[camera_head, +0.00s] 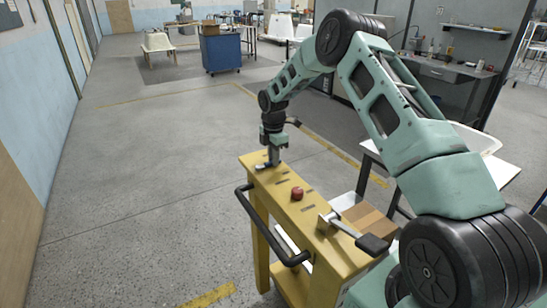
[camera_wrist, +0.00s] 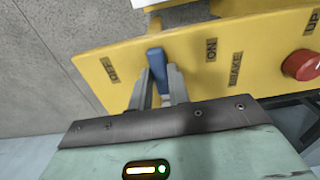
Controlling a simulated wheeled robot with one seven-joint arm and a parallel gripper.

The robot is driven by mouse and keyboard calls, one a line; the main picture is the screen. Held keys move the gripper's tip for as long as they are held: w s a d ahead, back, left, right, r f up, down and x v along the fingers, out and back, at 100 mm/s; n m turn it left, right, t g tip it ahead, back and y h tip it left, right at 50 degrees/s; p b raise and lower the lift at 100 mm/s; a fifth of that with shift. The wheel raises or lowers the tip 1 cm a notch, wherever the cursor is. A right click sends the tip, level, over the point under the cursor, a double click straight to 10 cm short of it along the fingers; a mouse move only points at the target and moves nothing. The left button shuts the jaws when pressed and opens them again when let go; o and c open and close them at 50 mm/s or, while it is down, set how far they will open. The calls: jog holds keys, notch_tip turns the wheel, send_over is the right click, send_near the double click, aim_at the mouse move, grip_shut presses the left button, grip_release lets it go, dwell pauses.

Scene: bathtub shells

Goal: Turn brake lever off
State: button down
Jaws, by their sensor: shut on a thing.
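The brake lever has a blue handle (camera_wrist: 156,60) and stands on the yellow panel in the wrist view. It sits between the plate at the left (camera_wrist: 109,69), which appears to read OFF, and the ON plate (camera_wrist: 211,50). A BRAKE plate (camera_wrist: 236,69) is at its right. My gripper (camera_wrist: 159,80) is shut on the blue handle, with a finger on each side. In the head view my gripper (camera_head: 271,158) is at the far end of the yellow stand (camera_head: 333,253). The lever's base is hidden in the wrist view.
A red knob (camera_wrist: 300,65) is on the panel, also seen in the head view (camera_head: 297,193). A second lever with a dark handle (camera_head: 371,244) is at the near end. A black rail (camera_head: 267,232) runs along the left side. The floor to the left is clear.

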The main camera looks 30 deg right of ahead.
jog(key=c, duration=1.3)
grip_release()
notch_tip(320, 180, up, 18)
jog(key=b, duration=0.3)
jog(key=shift+f, duration=0.25)
jog(key=s+a+m, duration=0.2)
jog(key=s+a, duration=0.7)
jog(key=a, duration=0.5)
jog(key=s+a+m, duration=0.2)
jog(key=s+a, duration=0.6)
jog(key=a, duration=0.6)
jog(key=s+a+f+m, duration=0.1)
jog(key=s+m, duration=0.1)
jog(key=s, duration=0.6)
jog(key=s+a+f+m, duration=0.1)
jog(key=s+f, duration=0.1)
jog(key=s, duration=0.7)
jog(key=s+a+f+m, duration=0.1)
jog(key=s+m, duration=0.1)
jog(key=s, duration=0.6)
jog(key=shift+s+a+f+m+y, duration=0.15)
jog(key=shift+s+a+m+y, duration=0.15)
jog(key=shift+s, duration=0.05)
